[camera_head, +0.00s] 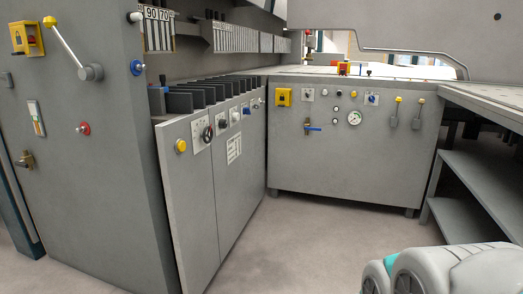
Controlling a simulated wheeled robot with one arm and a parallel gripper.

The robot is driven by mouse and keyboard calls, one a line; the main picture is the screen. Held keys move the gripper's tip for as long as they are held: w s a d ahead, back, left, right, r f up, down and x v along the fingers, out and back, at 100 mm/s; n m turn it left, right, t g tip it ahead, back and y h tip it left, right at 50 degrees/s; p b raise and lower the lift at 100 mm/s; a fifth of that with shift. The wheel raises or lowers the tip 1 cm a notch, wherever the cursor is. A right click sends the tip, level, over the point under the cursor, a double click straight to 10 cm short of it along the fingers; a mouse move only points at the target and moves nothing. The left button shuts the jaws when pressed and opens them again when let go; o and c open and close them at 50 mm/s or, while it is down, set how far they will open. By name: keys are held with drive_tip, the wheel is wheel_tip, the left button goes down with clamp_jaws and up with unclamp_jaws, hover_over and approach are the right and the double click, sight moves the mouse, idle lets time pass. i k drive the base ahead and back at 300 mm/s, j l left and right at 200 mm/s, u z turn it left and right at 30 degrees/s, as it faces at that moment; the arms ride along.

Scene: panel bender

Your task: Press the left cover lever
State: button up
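Two small levers with yellow tips are on the front of the grey cabinet at the back: a left one (396,112) and a right one (418,115). Both point upward. A longer lever (69,46) with a yellow knob is on the tall grey cabinet at the left, slanting from its grey hub up to the left. No label shows which of these is the left cover lever. My gripper is not in view; only a white and teal part of my own body shows at the bottom right, apart from all the levers.
The back cabinet (330,170) also carries a gauge (354,118) and several buttons. An angled control cabinet (190,200) stands left of it. A grey table with a shelf (468,218) is at the right. The floor (300,245) between them is clear.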

sight(84, 73)
drive_tip(key=z, duration=2.4)
drive_tip(key=u, duration=2.8)
drive_tip(key=i+j+u, duration=0.15)
drive_tip(key=j, duration=0.35)
drive_tip(key=i+j+u, duration=0.15)
drive_tip(key=j, duration=0.35)
drive_tip(key=i+j+u, duration=0.15)
drive_tip(key=i+j, duration=0.2)
drive_tip(key=j, duration=0.15)
drive_tip(key=i+j+u, duration=0.15)
drive_tip(key=j, duration=0.3)
drive_tip(key=i+j+u, duration=0.15)
drive_tip(key=i+j, duration=0.25)
